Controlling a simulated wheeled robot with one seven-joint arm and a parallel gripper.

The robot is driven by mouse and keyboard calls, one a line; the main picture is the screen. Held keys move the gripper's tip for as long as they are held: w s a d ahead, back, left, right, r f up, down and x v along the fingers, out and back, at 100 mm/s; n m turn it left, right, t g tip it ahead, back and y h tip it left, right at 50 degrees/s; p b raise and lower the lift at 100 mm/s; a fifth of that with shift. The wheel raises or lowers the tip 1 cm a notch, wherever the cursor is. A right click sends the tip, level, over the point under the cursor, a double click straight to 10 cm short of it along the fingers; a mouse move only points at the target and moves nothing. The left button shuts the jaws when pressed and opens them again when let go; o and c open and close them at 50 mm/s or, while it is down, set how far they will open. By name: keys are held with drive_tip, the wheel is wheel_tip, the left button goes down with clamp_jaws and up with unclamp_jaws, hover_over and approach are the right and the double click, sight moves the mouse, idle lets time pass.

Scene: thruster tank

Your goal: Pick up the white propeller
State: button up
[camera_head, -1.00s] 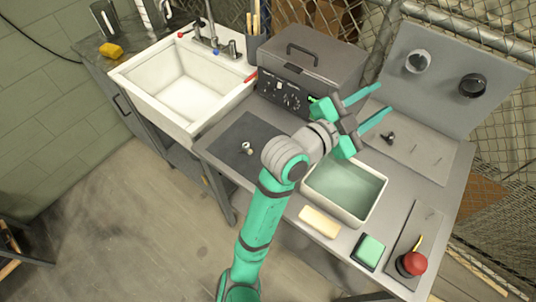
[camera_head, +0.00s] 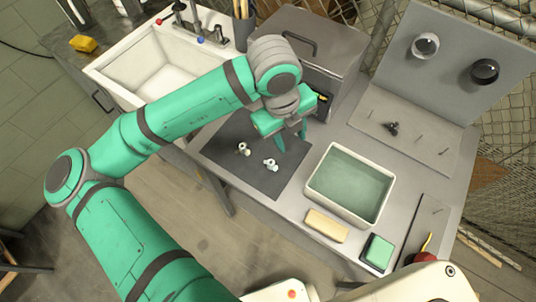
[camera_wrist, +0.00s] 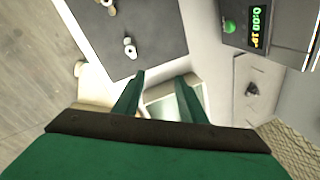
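Two small white parts lie close together on the dark mat (camera_head: 232,178): a left one (camera_head: 243,149) and a right one (camera_head: 270,164). They are too small to tell which is the white propeller. In the wrist view, one white part (camera_wrist: 130,48) lies near the mat's edge and another (camera_wrist: 109,6) at the top border. My gripper (camera_head: 291,137) is above the mat's right side, pointing down, beyond and right of the white parts. Its two green fingers (camera_wrist: 161,75) are apart with nothing between them.
A grey machine (camera_head: 306,45) stands behind. A dark propeller-like part (camera_head: 391,128) is on the grey board at right.

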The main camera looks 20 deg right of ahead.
drive_tip(key=y, duration=0.2)
hover_over(268, 162)
drive_tip(key=shift+m, duration=0.3)
wheel_tip(268, 162, down, 6)
drive_tip(key=shift+w+r, duration=0.1)
drive_tip(key=shift+r, duration=0.05)
drive_tip(key=shift+d+f, duration=0.2)
drive_tip(key=shift+f, duration=1.1)
drive_tip(key=shift+d+f, duration=0.2)
drive_tip(key=shift+f, duration=1.1)
clamp_jaws()
